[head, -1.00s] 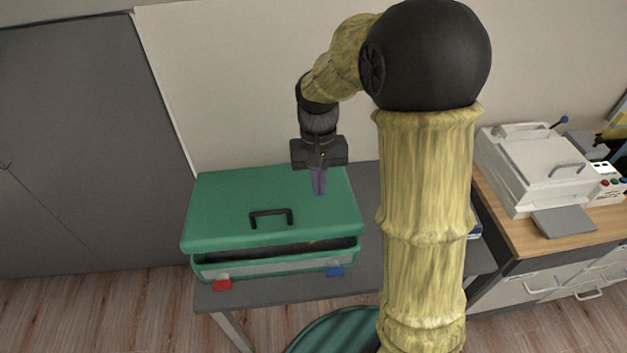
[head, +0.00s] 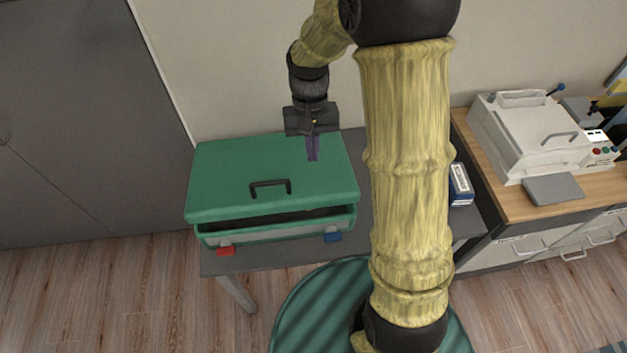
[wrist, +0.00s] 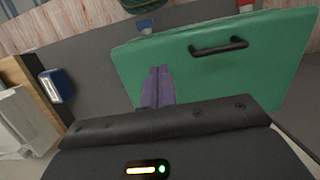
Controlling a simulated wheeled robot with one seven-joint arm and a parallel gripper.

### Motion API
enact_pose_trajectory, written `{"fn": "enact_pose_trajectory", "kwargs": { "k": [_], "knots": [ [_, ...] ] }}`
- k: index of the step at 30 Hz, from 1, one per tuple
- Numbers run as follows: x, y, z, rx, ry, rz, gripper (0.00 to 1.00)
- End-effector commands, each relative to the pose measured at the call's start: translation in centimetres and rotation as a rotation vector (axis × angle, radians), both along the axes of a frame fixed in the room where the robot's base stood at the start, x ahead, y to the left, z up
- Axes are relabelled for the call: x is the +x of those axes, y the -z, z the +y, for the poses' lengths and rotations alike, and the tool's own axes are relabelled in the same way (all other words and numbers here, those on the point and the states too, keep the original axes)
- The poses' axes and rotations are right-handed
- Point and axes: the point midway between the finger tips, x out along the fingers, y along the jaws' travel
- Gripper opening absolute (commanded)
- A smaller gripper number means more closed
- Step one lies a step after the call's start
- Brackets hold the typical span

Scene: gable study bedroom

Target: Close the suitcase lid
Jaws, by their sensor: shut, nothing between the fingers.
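The green suitcase (head: 278,230) stands on a grey table. Its lid (head: 230,170) is tilted nearly down, with a dark gap along the front edge; the lid's black handle (head: 270,187) faces the front. My gripper (head: 313,158) has its purple fingers shut and empty, over the back right part of the lid. Whether the fingertips touch the lid I cannot tell. In the wrist view my gripper (wrist: 157,85) shows in front of the lid (wrist: 220,75). A red latch (head: 225,250) and a blue latch (head: 332,237) sit at the suitcase's front.
The grey table (head: 290,250) has a small blue and white box (head: 461,184) at its right. A white machine (head: 530,135) stands on a wooden-topped cabinet to the right. A grey door (head: 80,120) is at the left, and a green round rug (head: 300,310) lies in front.

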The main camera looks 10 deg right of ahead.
Motion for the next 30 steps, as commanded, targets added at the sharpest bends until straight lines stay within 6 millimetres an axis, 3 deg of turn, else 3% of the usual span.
{"fn": "enact_pose_trajectory", "kwargs": {
  "k": [15,21,30],
  "knots": [
    [-2.2,8.5,0.2,0.001,-0.002,0.004,0.00],
    [-2.4,9.7,0.2,0.001,-0.002,0.000,0.00],
    [-2.4,9.8,0.2,0.001,-0.002,0.000,0.00]
  ]
}}
